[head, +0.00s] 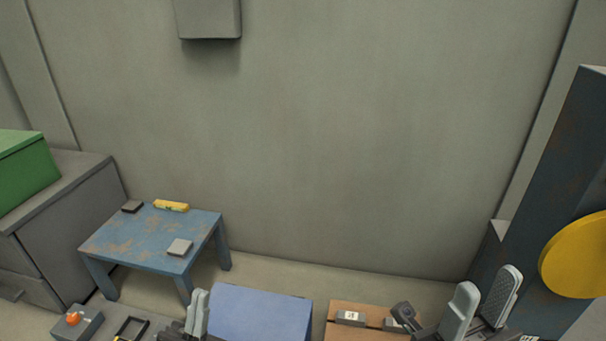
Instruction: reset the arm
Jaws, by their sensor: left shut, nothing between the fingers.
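My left gripper (197,312) shows at the bottom edge, left of the blue panel. Its grey fingers are together and nothing shows between them. My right gripper (489,283) is at the bottom right. Its two grey fingers stand upright and apart, with no object visible between them. The lower parts of both grippers and most of both arms are cut off by the bottom edge.
A blue slab (262,313) and a brown wooden surface (344,331) with a small labelled block (350,318) lie between the grippers. A worn blue table (140,239) stands behind left. A dark column with a yellow disc (577,258) rises at right.

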